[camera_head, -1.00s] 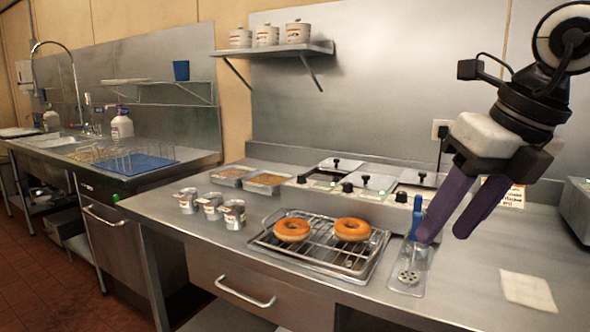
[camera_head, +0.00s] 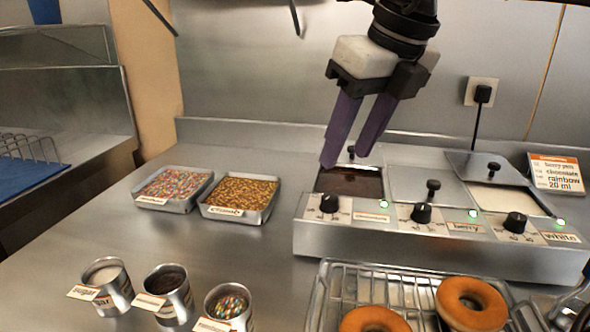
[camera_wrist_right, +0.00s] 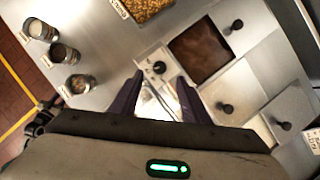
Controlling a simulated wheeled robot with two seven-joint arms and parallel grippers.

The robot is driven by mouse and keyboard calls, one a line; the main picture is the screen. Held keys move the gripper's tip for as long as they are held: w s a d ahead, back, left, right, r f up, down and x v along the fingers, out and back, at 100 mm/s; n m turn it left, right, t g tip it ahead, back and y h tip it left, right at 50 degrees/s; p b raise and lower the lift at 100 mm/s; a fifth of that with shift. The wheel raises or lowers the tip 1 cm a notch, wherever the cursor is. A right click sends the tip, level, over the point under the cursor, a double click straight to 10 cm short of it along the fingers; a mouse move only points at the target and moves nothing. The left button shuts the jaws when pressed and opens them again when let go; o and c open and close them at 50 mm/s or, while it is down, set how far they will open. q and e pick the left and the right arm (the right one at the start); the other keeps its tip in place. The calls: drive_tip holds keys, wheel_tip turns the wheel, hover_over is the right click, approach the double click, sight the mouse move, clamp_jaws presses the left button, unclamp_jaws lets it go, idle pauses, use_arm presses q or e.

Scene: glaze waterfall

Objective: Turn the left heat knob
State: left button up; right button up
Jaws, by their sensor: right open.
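The left heat knob (camera_head: 329,203) is a black dial on the front panel of the steel glaze warmer (camera_head: 430,252), beside the chocolate label. It also shows in the right wrist view (camera_wrist_right: 159,68), between and just past the fingertips. My right gripper (camera_head: 346,160) has two purple fingers, open and empty, pointing down above the left well in the head view. Its fingers also show in the wrist view (camera_wrist_right: 160,80). The fingers appear apart from the knob; the exact height gap is unclear. My left gripper is not in view.
The chocolate well (camera_head: 350,181) is uncovered behind the knob. The middle knob (camera_head: 421,213) and right knob (camera_head: 515,222) are to its right. Topping trays (camera_head: 240,199) and labelled cups (camera_head: 168,294) stand to the left. A rack with donuts (camera_head: 472,303) lies in front.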

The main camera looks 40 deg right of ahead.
sight(330, 196)
drive_tip(key=f, duration=0.3)
drive_tip(key=shift+w+d+f, duration=0.1)
drive_tip(key=shift+w+f, duration=0.1)
drive_tip(key=shift+f, duration=0.2)
drive_tip(key=b+x, duration=0.1)
drive_tip(key=x, duration=0.4)
drive_tip(key=shift+w, duration=0.1)
drive_tip(key=shift+w+f, duration=0.25)
drive_tip(key=shift+f, duration=0.15)
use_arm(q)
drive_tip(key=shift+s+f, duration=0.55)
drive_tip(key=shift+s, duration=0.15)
use_arm(e)
drive_tip(key=shift+c, duration=0.2)
drive_tip(key=c, duration=1)
